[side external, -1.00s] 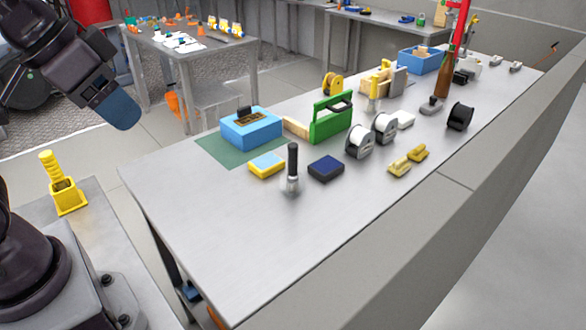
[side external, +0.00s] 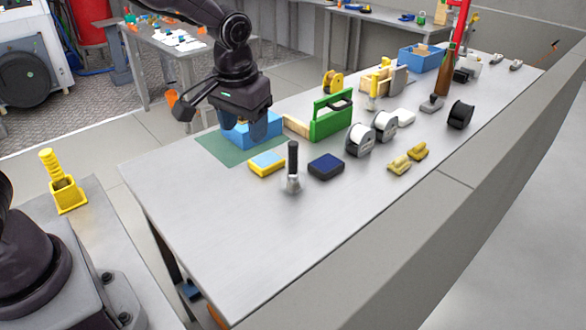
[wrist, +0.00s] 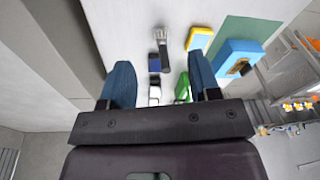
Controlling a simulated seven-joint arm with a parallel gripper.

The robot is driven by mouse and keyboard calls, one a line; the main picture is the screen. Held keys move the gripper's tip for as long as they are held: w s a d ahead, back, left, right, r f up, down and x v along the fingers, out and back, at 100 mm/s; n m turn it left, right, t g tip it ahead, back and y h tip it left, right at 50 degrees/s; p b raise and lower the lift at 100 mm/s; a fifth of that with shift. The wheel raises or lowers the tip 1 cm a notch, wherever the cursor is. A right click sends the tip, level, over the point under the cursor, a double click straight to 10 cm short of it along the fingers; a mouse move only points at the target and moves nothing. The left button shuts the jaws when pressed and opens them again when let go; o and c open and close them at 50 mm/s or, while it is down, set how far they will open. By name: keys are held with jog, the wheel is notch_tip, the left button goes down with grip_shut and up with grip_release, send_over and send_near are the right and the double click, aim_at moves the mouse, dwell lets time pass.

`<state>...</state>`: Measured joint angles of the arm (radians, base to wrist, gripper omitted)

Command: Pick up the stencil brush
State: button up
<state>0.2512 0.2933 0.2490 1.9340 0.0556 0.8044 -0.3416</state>
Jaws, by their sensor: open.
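The stencil brush (side external: 292,165), with a black handle and a pale, flared lower end, stands upright on the grey bench near its front left part. It also shows in the wrist view (wrist: 161,42), just beyond the fingertips and between their lines. My gripper (side external: 240,137) has blue fingers and hangs to the left of the brush in the side view, overlapping the blue box. In the wrist view my gripper (wrist: 160,64) is open with nothing between its fingers. Its height above the bench is hard to judge.
Near the brush are a yellow-and-blue sponge-like block (side external: 267,163) and a dark blue pad (side external: 326,167). The blue box (side external: 264,127) sits on a green mat (side external: 219,149), beside a green caddy (side external: 331,117). Tape rolls (side external: 360,140) stand farther right. The bench's front left is clear.

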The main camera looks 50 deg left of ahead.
aim_at(293, 143)
jog(key=w+a+f+n, duration=0.1)
jog(key=w+f+n, duration=0.1)
jog(key=w+f, duration=0.1)
jog(key=w+a+f+n+t+y, duration=0.1)
jog(key=w+f, duration=0.2)
jog(key=w, duration=0.3)
jog(key=w+a+f+n+y, duration=0.1)
jog(key=w+f+n, duration=0.1)
jog(key=w+f, duration=0.2)
jog(key=shift+w+a+f+n+t, duration=0.1)
jog(key=shift+w+a+n+t, duration=0.2)
jog(key=shift+w+a+t, duration=0.1)
jog(key=shift+w+x, duration=0.15)
jog(key=shift+x, duration=1.2)
jog(key=shift+w+x, duration=0.1)
jog(key=shift+x, duration=1.3)
jog(key=shift+d, duration=0.15)
jog(key=c, duration=1)
